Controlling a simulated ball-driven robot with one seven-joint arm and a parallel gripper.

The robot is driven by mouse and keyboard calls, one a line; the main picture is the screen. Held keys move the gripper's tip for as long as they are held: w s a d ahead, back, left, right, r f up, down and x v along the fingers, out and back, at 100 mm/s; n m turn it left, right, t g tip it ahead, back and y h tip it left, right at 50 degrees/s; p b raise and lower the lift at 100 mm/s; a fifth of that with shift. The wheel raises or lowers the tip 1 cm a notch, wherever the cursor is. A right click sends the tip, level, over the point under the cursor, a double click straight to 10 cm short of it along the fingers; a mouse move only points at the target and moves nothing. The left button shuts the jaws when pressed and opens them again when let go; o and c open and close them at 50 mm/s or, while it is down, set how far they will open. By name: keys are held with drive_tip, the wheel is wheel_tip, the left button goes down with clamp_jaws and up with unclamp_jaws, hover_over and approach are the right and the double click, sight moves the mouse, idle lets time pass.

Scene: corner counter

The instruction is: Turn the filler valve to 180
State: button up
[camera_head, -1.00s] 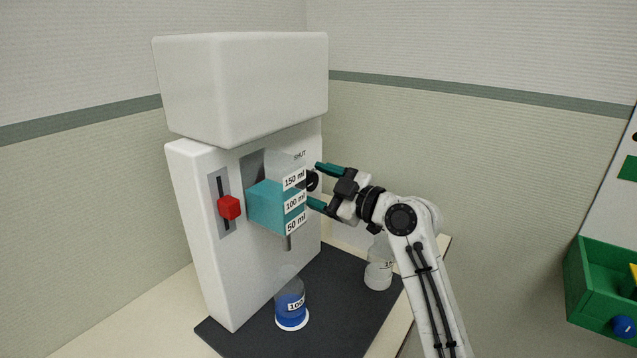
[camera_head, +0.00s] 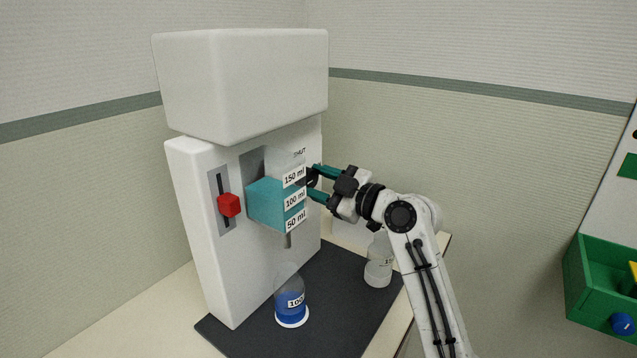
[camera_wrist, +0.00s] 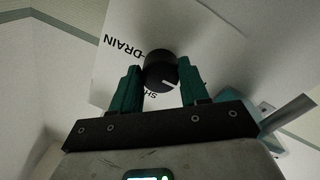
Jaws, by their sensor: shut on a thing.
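The filler valve is a black round knob (camera_wrist: 160,66) on a white plate, with a pale pointer line on its face; in the wrist view the line lies toward the lower right. The plate reads "DRAIN" at left and part of "SHUT" below, partly hidden by a finger. My gripper (camera_wrist: 159,80) has its two teal fingers closed on either side of the knob. In the head view my gripper (camera_head: 313,183) is at the right side of the filler machine (camera_head: 198,270), and the knob is mostly hidden there by its fingers.
The machine has a teal-filled measuring chamber (camera_head: 267,205) marked 50, 100 and 150 ml, and a red slider (camera_head: 229,205). A blue-filled flask (camera_head: 291,307) and a clear flask (camera_head: 379,266) stand on the dark mat (camera_head: 337,310). A green bin (camera_head: 592,300) is at right.

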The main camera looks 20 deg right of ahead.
drive_tip(key=shift+m, duration=0.3)
drive_tip(key=m, duration=0.4)
drive_tip(key=shift+a+p, duration=0.1)
drive_tip(key=shift+p, duration=0.2)
drive_tip(key=m+p, duration=0.2)
drive_tip(key=m, duration=0.3)
drive_tip(key=shift+s+r+m+g, duration=0.1)
drive_tip(key=shift+m+g, duration=0.2)
drive_tip(key=shift+m, duration=0.1)
drive_tip(key=m+p, duration=0.3)
drive_tip(key=m, duration=0.2)
drive_tip(key=shift+r, duration=0.1)
drive_tip(key=m+p, duration=0.4)
drive_tip(key=m, duration=0.1)
drive_tip(key=shift+m+y, duration=0.3)
drive_tip(key=o, duration=1.1)
drive_tip(key=shift+c, duration=0.2)
